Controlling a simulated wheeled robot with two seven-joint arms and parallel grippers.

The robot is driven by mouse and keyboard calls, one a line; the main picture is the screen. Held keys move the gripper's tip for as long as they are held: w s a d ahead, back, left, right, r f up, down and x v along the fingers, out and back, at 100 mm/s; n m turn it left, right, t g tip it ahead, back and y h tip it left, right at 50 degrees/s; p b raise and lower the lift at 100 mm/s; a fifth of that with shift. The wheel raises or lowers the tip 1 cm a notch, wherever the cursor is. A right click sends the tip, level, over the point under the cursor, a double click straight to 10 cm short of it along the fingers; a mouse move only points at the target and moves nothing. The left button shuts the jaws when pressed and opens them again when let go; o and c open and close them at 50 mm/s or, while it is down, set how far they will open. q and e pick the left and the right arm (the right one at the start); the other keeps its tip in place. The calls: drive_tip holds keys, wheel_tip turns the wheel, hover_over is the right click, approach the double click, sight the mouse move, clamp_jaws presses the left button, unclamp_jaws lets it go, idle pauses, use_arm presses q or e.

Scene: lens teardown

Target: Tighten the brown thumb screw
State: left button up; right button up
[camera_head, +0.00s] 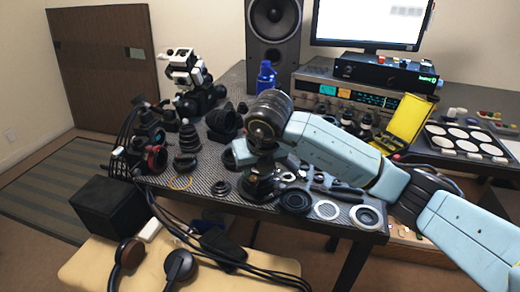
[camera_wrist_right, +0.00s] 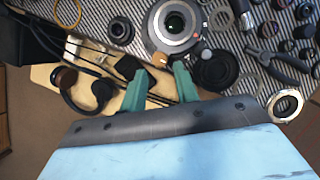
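A small orange-brown knob, which looks like the brown thumb screw (camera_wrist_right: 159,60), sits at the near edge of a silver-and-black lens mount (camera_wrist_right: 174,22) in the right wrist view. My right gripper (camera_wrist_right: 160,70) has its two green fingers apart. The screw shows in the gap just beyond the fingertips, and I cannot tell whether either finger touches it. My left gripper is not in view.
Lens rings (camera_head: 327,210) and pliers (camera_head: 340,190) lie to the right of the lens. Stacked lens parts (camera_head: 186,150) stand to the left. Headphones (camera_head: 178,266) and cables lie on a tan-topped seat (camera_head: 90,268) below the table edge. The table (camera_head: 222,203) is crowded.

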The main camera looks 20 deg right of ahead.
use_arm(q)
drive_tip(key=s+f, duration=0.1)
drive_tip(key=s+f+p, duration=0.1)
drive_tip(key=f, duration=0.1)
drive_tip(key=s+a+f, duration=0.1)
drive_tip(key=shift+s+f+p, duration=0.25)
drive_tip(key=shift+p, duration=0.1)
use_arm(e)
drive_tip(key=v, duration=0.9)
drive_tip(key=shift+s+r, duration=0.2)
drive_tip(key=shift+r, duration=0.15)
